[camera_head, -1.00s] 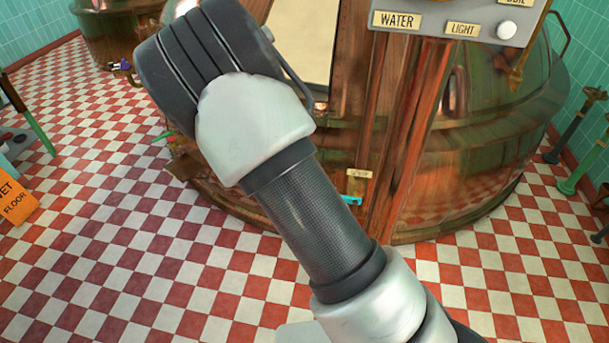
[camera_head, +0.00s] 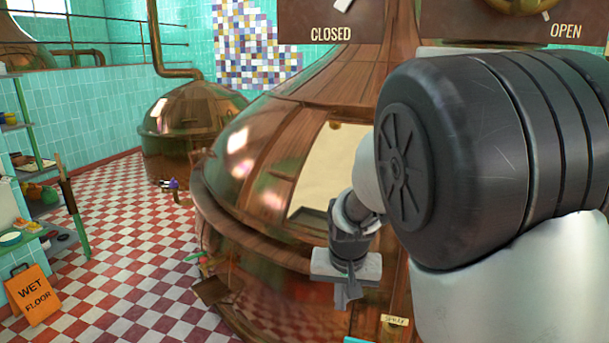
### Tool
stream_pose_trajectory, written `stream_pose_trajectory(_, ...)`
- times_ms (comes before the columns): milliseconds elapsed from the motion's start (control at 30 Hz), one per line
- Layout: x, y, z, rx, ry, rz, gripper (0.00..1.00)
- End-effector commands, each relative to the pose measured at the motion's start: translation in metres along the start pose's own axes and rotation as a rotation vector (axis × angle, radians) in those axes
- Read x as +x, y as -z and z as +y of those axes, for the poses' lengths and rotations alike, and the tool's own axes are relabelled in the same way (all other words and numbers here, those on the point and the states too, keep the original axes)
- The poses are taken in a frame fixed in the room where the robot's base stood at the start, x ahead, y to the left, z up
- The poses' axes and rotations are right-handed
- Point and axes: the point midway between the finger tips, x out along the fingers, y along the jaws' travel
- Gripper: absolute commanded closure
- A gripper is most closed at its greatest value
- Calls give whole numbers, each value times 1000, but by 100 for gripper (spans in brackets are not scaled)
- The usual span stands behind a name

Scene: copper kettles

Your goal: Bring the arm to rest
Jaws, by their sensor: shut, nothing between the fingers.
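My gripper (camera_head: 349,290) shows in the head view right of the middle, in front of the large copper kettle (camera_head: 255,170). It points down, with its fingers together and nothing held. My arm comes in from the right, and its thick dark joint and pale link cover much of the right side of the view. The kettle's right part is hidden behind my arm. I cannot tell how far the gripper is from the kettle wall.
A sign panel marked CLOSED and OPEN (camera_head: 400,28) hangs across the top right. A smaller copper kettle (camera_head: 190,125) stands at the back. An orange wet floor sign (camera_head: 35,295) and shelves (camera_head: 22,125) stand at the left. The checkered floor (camera_head: 130,260) between is mostly open.

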Motion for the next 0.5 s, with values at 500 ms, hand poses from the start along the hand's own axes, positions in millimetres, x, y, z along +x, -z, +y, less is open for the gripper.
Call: stream_pose_trajectory(500,-196,-131,72,-110,83,165,100)
